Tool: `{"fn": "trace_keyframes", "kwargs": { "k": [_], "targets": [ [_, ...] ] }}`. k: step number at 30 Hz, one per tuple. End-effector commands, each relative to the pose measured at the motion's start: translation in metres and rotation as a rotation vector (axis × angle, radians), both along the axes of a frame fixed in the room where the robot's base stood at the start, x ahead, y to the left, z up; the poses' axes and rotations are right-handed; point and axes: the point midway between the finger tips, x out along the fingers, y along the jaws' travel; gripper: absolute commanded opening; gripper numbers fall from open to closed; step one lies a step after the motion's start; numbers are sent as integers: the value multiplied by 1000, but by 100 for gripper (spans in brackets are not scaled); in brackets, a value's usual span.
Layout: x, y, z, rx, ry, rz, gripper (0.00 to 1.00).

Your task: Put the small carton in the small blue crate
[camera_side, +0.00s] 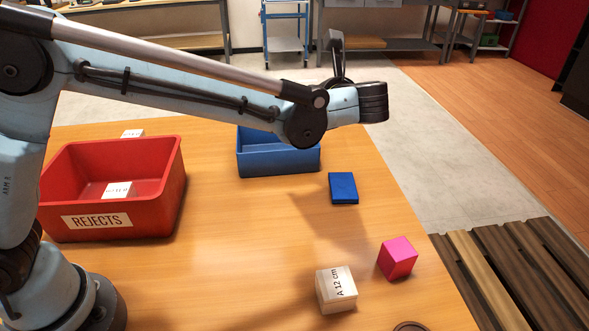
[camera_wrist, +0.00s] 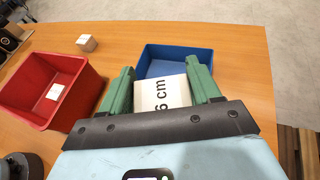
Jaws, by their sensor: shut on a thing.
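In the wrist view, my gripper (camera_wrist: 160,78) has its two green fingers shut on a white carton (camera_wrist: 161,92) marked "6 cm". The small blue crate (camera_wrist: 180,54) lies just beyond the fingertips in that view, and the carton overlaps its near side in the picture. How high the carton is held I cannot tell. In the side view, the blue crate (camera_side: 278,163) stands at the back of the table, partly behind my arm. My fingers and the held carton are hidden there.
A red bin (camera_side: 110,218) labelled "REJECTS" stands at left with a white carton (camera_side: 118,190) inside. Another carton (camera_side: 132,133) is behind it. A blue block (camera_side: 343,188), a pink block (camera_side: 397,258) and a carton (camera_side: 336,290) marked "A 12 cm" lie at right.

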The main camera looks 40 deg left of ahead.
Motion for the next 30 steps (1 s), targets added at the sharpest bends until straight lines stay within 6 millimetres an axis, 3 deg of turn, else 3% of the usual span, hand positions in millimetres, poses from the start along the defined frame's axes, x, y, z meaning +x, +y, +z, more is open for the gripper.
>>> {"fn": "trace_keyframes", "kwargs": {
  "k": [7,21,30],
  "targets": [
    [15,32,5,0,0,49,30],
    [56,112,-50,0,0,48,30],
    [64,127,-69,0,0,45,30]
  ]
}}
